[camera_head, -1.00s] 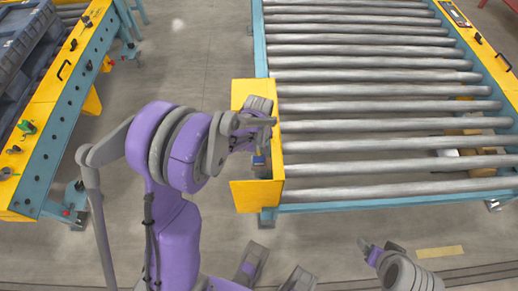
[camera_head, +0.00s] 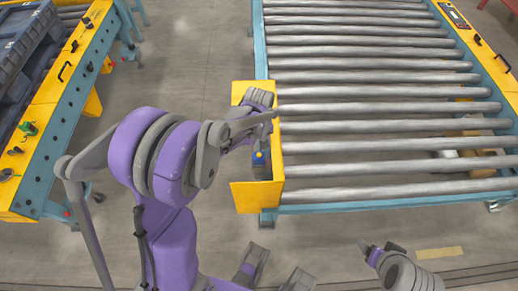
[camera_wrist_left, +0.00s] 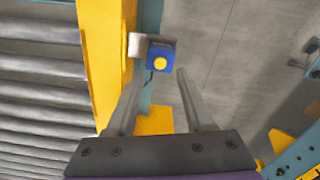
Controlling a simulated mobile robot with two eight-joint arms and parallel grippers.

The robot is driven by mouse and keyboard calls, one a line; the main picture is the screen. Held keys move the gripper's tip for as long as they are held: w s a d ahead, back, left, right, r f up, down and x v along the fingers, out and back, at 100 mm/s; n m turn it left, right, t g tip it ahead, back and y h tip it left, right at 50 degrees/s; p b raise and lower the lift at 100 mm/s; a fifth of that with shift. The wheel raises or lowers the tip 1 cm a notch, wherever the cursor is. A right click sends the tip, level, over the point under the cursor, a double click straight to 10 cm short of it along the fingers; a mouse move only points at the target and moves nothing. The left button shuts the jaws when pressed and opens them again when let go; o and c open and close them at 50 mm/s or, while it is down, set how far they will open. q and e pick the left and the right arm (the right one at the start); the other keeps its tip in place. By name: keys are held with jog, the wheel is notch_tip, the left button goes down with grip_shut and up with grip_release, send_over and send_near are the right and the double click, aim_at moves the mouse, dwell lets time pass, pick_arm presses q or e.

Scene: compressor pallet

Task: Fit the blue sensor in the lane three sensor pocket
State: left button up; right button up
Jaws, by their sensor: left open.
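The blue sensor (camera_head: 259,157), a small block with a yellow round top, sits at the yellow corner guard of the roller conveyor. In the left wrist view the sensor (camera_wrist_left: 161,61) stands against a pale grey block (camera_wrist_left: 136,45) beside the yellow rail; whether it is in a pocket I cannot tell. My left gripper (camera_head: 267,118) is open and empty. Its fingertips (camera_wrist_left: 158,74) point at the sensor, one toward each side, seemingly short of it. A right arm part (camera_head: 375,255) shows at the lower right; its jaws cannot be made out.
The yellow guard (camera_head: 258,197) wraps the near left corner of the roller conveyor (camera_head: 390,143). Another yellow and blue conveyor (camera_head: 50,150) with a dark crate (camera_head: 25,45) stands at the left.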

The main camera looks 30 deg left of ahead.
pick_arm(q)
notch_tip(320, 180, up, 8)
jog(key=p, duration=0.1)
jog(key=s+d+r+m+t, duration=0.1)
jog(key=s+d+m+t, duration=0.1)
jog(key=s, duration=0.6)
jog(key=s+d+r+m+t, duration=0.2)
jog(key=s+d+m+t, duration=0.1)
jog(key=s+d+m, duration=0.2)
jog(key=s+m, duration=0.2)
jog(key=s, duration=0.2)
jog(key=shift+s+r, duration=0.15)
notch_tip(320, 180, up, 9)
jog(key=w+p, duration=0.1)
jog(key=p, duration=0.7)
jog(key=shift+w+r, duration=0.15)
jog(key=shift+w, duration=0.25)
jog(key=shift+a, duration=0.1)
